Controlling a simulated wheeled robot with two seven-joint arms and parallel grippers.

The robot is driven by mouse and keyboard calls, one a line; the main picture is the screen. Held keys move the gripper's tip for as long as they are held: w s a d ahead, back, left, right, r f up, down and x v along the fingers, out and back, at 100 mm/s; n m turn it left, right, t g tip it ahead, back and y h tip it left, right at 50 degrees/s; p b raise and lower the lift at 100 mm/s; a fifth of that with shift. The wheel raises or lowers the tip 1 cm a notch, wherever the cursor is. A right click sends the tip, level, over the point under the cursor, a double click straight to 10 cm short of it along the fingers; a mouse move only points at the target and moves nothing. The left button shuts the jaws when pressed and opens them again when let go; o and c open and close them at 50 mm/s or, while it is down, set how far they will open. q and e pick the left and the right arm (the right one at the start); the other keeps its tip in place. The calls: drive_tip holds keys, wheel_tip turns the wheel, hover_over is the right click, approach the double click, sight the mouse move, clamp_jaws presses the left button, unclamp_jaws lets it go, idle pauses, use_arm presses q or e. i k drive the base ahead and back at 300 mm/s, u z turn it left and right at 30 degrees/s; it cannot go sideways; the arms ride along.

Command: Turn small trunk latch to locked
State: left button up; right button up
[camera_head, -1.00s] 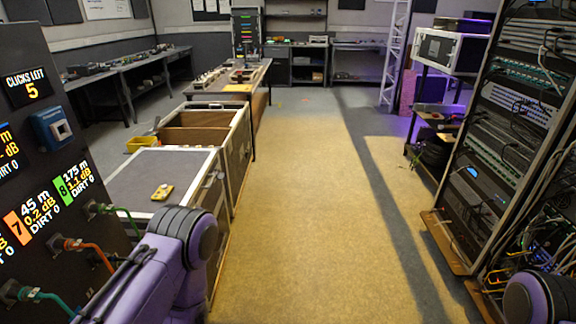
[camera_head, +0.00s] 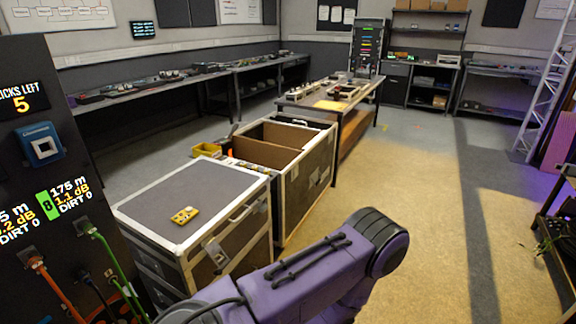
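The small trunk (camera_head: 196,211) is a grey-topped flight case with light metal edging, in the lower left middle of the head view. Its lid looks shut. A latch plate (camera_head: 217,256) shows on its front right side, but its setting is too small to tell. A yellow device (camera_head: 185,215) lies on the lid. One of my purple arms crosses the bottom of the view in front of the trunk, hiding part of its lower side. Neither gripper shows.
A larger open trunk (camera_head: 306,193) stands just behind. A dark panel (camera_head: 38,130) with cables is close on the left. A workbench (camera_head: 352,102) stands farther back. The yellowish floor (camera_head: 430,190) to the right is clear.

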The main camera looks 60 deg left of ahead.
sight(262, 209)
drive_tip(key=u, duration=0.3)
drive_tip(key=i, duration=0.9)
drive_tip(key=u, duration=1.3)
drive_tip(key=i, duration=0.7)
drive_tip(key=u, duration=0.7)
